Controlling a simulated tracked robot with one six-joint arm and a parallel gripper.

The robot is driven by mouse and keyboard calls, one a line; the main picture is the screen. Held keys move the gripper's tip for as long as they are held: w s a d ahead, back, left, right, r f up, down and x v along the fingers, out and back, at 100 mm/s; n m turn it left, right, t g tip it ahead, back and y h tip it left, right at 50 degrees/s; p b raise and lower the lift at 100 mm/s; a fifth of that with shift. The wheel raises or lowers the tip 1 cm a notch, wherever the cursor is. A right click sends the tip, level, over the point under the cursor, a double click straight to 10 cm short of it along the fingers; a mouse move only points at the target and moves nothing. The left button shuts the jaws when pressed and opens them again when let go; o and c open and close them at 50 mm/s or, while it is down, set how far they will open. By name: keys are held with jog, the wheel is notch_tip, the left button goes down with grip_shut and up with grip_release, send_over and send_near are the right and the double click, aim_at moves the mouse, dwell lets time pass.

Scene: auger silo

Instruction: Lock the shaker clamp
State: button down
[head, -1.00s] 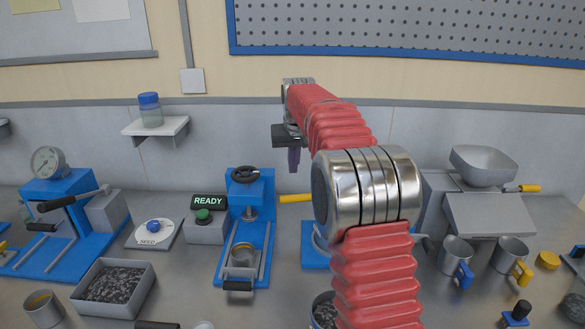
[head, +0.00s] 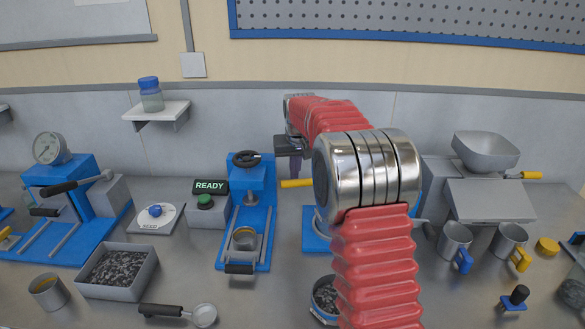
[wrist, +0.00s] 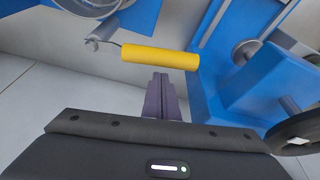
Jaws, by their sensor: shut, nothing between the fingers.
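A lever with a yellow grip (head: 297,183) on a thin metal rod sticks out from a blue device (head: 316,238), mostly hidden behind my arm. I take this lever to be the clamp's handle. In the wrist view the yellow grip (wrist: 160,57) lies across the picture, its rod running left to a metal pivot. My gripper (head: 295,165) is above and behind the grip, pointing down, its purple fingers shut and empty. In the wrist view the fingertips (wrist: 161,78) are right beside the grip; I cannot tell whether they touch it.
A blue press with a black handwheel (head: 246,159) stands just left of the lever, close to my gripper. A READY box (head: 206,206) and gravel tray (head: 118,271) are further left. Cups (head: 454,240) and a hopper machine (head: 487,197) stand right.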

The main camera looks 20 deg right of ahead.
jog(key=shift+s+a, duration=0.15)
jog(key=shift+s, duration=0.45)
jog(key=shift+a, duration=0.25)
